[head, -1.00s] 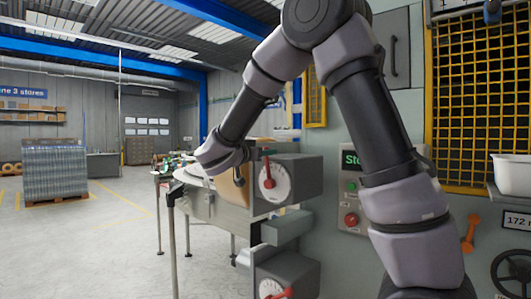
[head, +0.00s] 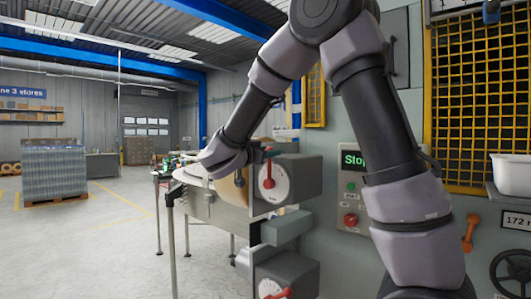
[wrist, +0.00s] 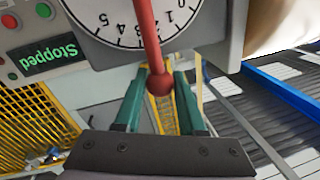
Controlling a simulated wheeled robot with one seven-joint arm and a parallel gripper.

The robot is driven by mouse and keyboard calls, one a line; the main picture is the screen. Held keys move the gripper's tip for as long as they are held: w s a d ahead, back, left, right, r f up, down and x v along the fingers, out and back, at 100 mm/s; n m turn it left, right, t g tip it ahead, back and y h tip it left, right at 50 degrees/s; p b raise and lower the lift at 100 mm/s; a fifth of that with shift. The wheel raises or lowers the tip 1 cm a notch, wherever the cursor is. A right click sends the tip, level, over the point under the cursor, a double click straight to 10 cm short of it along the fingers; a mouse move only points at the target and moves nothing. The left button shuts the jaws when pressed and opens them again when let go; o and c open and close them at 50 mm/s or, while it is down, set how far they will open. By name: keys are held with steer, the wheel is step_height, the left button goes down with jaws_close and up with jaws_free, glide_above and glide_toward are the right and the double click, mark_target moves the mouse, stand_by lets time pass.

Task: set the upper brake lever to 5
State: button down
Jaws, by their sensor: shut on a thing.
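The upper brake lever (head: 268,172) is red and stands nearly upright on a white dial (head: 281,187) on the front of a grey box. In the wrist view the dial (wrist: 110,18) is upside down. The lever (wrist: 153,45) crosses its scale, with 4 and 5 to its left and 0 and 1 to its right; it hides part of the scale, so I cannot tell its exact reading. My gripper (wrist: 160,80) has its teal fingers on either side of the lever's round red knob and is shut on it. In the head view my wrist hides the fingertips.
A lower box (head: 290,270) with another red lever (head: 277,294) sits below. A panel with a green "Stopped" display (wrist: 48,58) and buttons is beside the dial. A yellow mesh guard (head: 470,90) and a white bin (head: 511,174) are at right. Open floor lies left.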

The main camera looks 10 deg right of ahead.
steer(key=shift+s+d+m, duration=0.2)
steer(key=shift+s+m, duration=0.15)
steer(key=shift+m, duration=0.05)
steer(key=c, duration=0.5)
jaws_free()
steer(key=v, duration=1)
steer(key=shift+s+a, duration=0.25)
steer(key=shift+s, duration=0.05)
steer(key=shift+f, duration=0.1)
